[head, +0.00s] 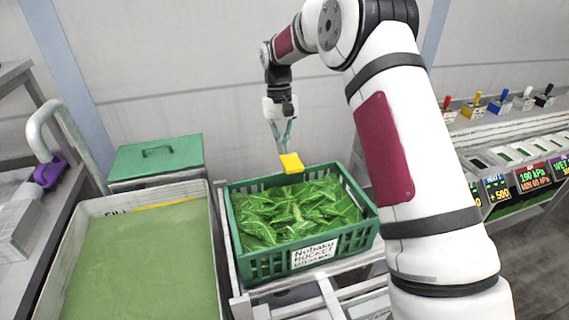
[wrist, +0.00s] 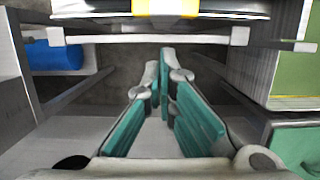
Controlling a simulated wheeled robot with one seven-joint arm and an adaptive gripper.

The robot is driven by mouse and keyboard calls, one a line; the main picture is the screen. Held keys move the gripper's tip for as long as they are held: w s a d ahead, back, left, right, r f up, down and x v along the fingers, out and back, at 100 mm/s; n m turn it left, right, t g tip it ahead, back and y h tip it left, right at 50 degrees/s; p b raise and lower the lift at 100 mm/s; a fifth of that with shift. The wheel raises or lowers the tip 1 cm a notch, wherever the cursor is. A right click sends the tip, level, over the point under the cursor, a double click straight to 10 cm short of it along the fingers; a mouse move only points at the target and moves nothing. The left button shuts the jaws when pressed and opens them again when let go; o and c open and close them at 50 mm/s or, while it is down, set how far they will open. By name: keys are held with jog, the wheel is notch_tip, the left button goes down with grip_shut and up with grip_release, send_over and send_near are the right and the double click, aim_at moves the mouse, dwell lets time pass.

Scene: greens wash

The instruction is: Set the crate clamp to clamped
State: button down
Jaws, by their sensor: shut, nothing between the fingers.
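The green crate (head: 265,268) is full of leafy greens and carries a white label on its front wall. A yellow block (head: 291,162), which looks like the crate clamp's handle, shows at the crate's back edge. A yellow piece (wrist: 179,7) also shows at the top edge of the wrist view, above a pale bar. My gripper (head: 283,140) points down just above and behind the yellow block; whether they touch I cannot tell. In the wrist view the teal fingers (wrist: 160,72) come together with nothing between them. The clamp's setting cannot be read.
A tank (head: 215,260) of green water stands left of the crate, with a green lidded box (head: 157,158) behind it. A purple-handled tap (head: 48,172) is at far left. A panel of coloured levers (head: 502,100) and displays is at right, beyond my arm.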

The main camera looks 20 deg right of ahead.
jog(key=shift+v, duration=1.35)
jog(key=s+r+t, duration=0.4)
jog(key=s+r, duration=1.2)
jog(key=s, duration=0.1)
jog(key=s+f+t, duration=0.3)
jog(key=s, duration=1.8)
jog(key=shift+s, duration=0.35)
